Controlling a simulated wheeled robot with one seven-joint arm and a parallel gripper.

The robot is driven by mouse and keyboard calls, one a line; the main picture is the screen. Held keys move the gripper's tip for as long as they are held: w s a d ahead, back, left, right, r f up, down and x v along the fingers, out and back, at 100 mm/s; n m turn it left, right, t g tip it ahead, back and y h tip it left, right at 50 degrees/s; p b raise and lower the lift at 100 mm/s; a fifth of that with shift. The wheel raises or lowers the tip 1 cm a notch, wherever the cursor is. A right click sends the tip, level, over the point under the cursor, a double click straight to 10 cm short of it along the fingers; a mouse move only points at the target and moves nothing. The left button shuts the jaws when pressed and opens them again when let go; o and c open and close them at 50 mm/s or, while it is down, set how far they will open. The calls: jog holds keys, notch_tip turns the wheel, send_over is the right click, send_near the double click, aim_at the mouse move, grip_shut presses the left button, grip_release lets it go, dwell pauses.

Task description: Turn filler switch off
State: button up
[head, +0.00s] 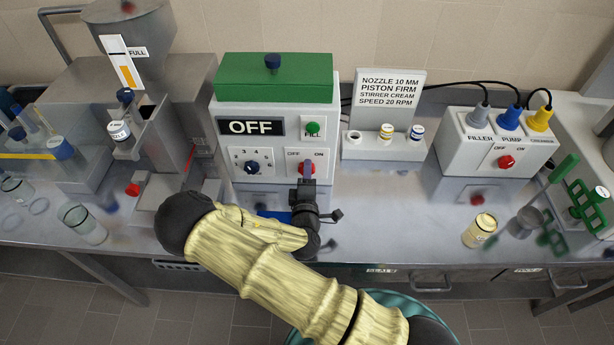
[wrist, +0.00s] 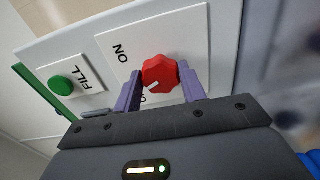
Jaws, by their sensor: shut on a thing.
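The filler box (head: 225,165) is white with a green top and stands at the back centre of the bench. Its dark display (head: 250,127) reads OFF. The red filler switch (head: 305,168) is a knob on a white plate marked OFF and ON, low on the right of the box front. My gripper (head: 308,180) reaches the knob from the front. In the wrist view, the purple fingers of my gripper (wrist: 161,88) are shut on the red knob (wrist: 160,73), one on each side. The knob's white pointer mark is towards the lower left there; the OFF label is mostly hidden.
A green FILL button (head: 313,128) and a dark numbered dial (head: 252,168) are close to the switch. A rack with small jars (head: 385,150) stands to the right. A second box (head: 470,155) has another red OFF/ON knob (head: 505,161).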

jog(key=shift+n, duration=1)
jog(key=shift+r, duration=0.1)
jog(key=o, duration=1)
jog(key=shift+w, duration=0.1)
